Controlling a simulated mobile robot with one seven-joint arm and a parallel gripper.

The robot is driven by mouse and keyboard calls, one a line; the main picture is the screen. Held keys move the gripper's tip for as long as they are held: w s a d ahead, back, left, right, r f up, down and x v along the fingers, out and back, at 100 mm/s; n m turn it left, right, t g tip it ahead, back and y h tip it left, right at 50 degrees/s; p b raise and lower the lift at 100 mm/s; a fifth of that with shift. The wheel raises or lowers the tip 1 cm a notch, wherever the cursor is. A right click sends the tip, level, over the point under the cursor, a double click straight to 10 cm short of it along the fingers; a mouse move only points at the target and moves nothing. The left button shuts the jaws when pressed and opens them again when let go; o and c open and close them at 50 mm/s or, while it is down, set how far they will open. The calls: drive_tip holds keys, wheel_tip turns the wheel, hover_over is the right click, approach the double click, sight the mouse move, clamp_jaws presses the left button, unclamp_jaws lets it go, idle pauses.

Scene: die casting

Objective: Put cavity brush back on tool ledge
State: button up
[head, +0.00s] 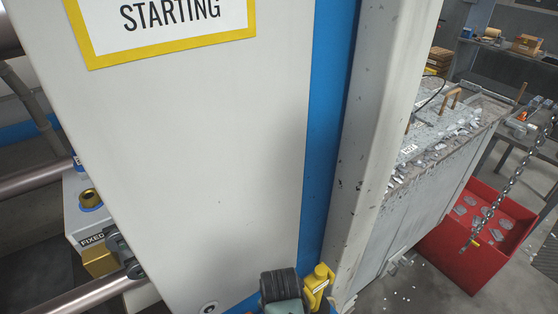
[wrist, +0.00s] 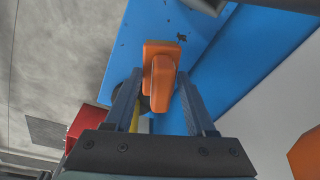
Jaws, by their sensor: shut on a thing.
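In the wrist view my gripper (wrist: 160,95) has its two dark fingers on either side of an orange piece (wrist: 162,82), which I take to be the handle of the cavity brush. The fingers are shut on it. A wider orange end lies beyond the fingertips, in front of a blue surface. No bristles can be made out. In the head view the gripper and brush cannot be made out; only a dark ribbed part and a grey-green part, probably mine, show at the bottom edge. I cannot identify the tool ledge in either view.
A white machine panel (head: 200,150) with a blue edge strip (head: 330,120) fills the head view's middle. A yellow fitting (head: 318,282) sits low beside it. A red bin (head: 450,262) with grey pieces, a hanging chain (head: 515,170) and a scrap-strewn grey block (head: 430,150) are right.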

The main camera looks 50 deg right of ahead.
wheel_tip(320, 180, down, 3)
drive_tip(key=shift+s+a+r+b, duration=0.1)
drive_tip(key=shift+b, duration=0.9)
drive_tip(key=shift+f+b, duration=0.35)
drive_tip(key=shift+f, duration=0.1)
drive_tip(key=shift+r, duration=0.1)
drive_tip(key=o, duration=1.3)
